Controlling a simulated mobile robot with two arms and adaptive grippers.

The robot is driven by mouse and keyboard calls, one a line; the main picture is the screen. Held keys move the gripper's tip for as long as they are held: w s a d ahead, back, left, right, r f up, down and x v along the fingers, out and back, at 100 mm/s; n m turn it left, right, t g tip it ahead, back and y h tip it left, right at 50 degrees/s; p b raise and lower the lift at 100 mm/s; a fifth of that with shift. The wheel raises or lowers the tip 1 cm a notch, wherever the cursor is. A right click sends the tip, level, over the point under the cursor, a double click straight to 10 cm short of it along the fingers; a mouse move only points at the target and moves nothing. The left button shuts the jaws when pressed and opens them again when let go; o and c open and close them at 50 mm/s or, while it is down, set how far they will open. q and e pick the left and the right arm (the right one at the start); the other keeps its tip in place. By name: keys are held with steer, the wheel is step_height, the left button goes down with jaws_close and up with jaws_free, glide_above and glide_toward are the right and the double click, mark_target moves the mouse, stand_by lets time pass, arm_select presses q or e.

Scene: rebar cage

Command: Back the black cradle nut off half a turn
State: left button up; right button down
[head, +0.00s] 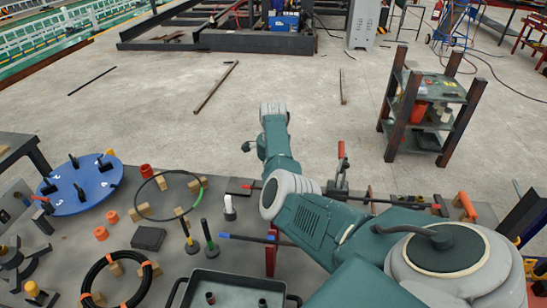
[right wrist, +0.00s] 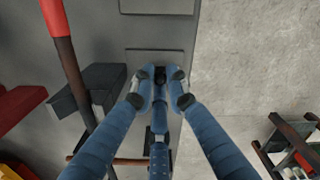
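My right gripper (right wrist: 160,80) shows in the right wrist view with its blue fingers drawn together at the tips. A small black piece, which looks like the black cradle nut (right wrist: 160,72), sits between the fingertips and is mostly covered by them. The fingertips appear to press on its sides; its thread and exact turn cannot be seen. In the head view my right arm reaches over the bench, and its wrist hides the gripper and the nut. My left gripper is in neither view.
A red-handled bar (right wrist: 60,40) stands close left of the fingers; a red handle (head: 341,150) also shows in the head view. The grey bench (head: 225,270) holds a blue round plate (head: 95,195), a black coil (head: 84,290) and a dark tray (head: 205,281). A shelf rack (head: 395,120) stands beyond.

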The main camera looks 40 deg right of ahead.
steer(key=shift+d+r, duration=0.15)
steer(key=shift+d, duration=0.15)
